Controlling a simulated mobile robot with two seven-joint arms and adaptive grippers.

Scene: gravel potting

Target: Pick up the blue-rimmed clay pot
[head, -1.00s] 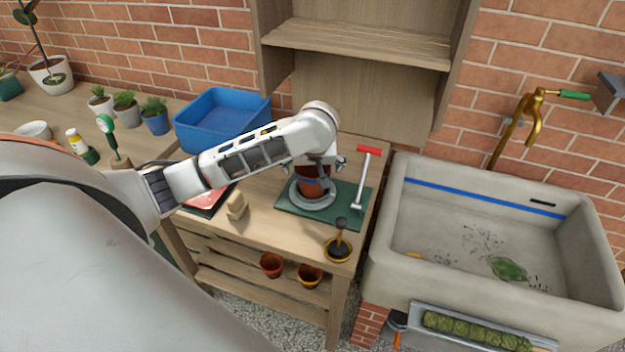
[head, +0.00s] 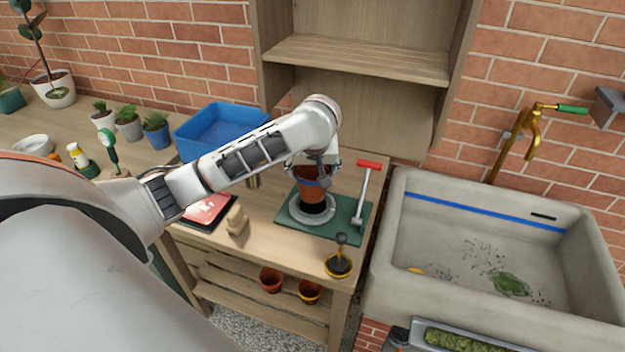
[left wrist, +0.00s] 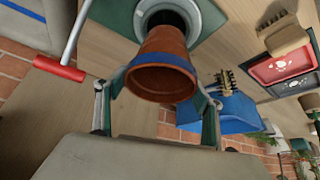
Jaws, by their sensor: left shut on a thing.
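The clay pot with a blue band near its rim (head: 311,190) is held by my left gripper (head: 314,172) above a grey ring-shaped stand on a green mat (head: 350,229). My left gripper is shut on the pot near its rim. In the left wrist view the pot (left wrist: 163,62) sits between the two fingers, its open mouth facing the camera and its inside looking empty. The pot's narrow end points toward the grey ring (left wrist: 209,18), whose dark opening shows past it. My right gripper is not in view.
A small pot with a dark scoop (head: 339,265) stands at the bench's front corner. A tan brush (head: 236,220) and red tray (head: 207,209) lie left. A blue bin (head: 222,128) is behind; the sink (head: 392,245) is right.

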